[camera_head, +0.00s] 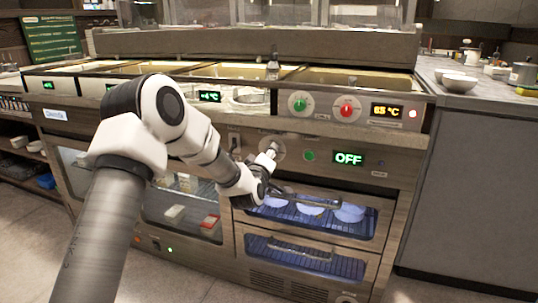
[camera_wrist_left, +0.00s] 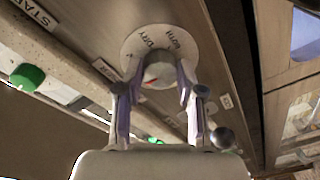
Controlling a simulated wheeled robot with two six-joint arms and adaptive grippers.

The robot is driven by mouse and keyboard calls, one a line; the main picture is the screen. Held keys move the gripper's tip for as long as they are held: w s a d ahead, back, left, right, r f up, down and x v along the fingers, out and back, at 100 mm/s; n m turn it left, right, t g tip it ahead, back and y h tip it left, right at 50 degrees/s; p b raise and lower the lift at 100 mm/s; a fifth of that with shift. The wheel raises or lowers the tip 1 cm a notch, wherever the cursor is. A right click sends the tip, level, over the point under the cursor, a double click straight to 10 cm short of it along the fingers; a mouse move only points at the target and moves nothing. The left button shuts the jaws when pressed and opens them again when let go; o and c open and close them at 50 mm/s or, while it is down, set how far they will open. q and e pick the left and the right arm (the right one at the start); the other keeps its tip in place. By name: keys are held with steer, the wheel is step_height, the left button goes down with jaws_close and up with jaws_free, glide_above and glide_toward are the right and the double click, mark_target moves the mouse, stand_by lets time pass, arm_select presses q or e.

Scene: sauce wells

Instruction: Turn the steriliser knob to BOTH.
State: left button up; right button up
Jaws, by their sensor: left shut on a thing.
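The steriliser knob (camera_wrist_left: 158,73) is a grey round knob on a pale dial plate (camera_wrist_left: 133,44) lettered DRY and BOTH. A small red mark shows at the knob's lower left in the left wrist view; which setting it points to I cannot tell. My left gripper (camera_wrist_left: 158,82) has its two fingers closed on either side of the knob. In the head view my left gripper (camera_head: 268,157) is at the dial and partly hides the knob. The steriliser display (camera_head: 348,158) reads OFF. My right gripper is not in view.
Below are the glass-fronted drawers with a bar handle (camera_head: 305,201). Above are green (camera_head: 299,102) and red (camera_head: 347,109) knobs and a 65 °C display (camera_head: 388,111).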

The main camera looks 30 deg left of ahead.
arm_select(q)
steer(key=shift+a+m+t+h+p, duration=0.1)
steer(key=shift+m+t+h+p, duration=0.25)
steer(key=shift+m+p, duration=4.3)
steer(key=shift+a+m+t+h+p, duration=0.1)
steer(key=shift+m+h+p, duration=0.5)
steer(key=shift+m+p, duration=4.05)
steer(key=shift+a+m+t+h+p, duration=0.1)
steer(key=shift+m+t+h+p, duration=0.25)
steer(key=shift+m+p, duration=4.3)
steer(key=m+b, duration=0.3)
steer(key=m, duration=0.1)
steer(key=shift+b, duration=0.35)
steer(key=o, duration=1.1)
steer(key=shift+o, duration=0.2)
steer(key=shift+s, duration=0.1)
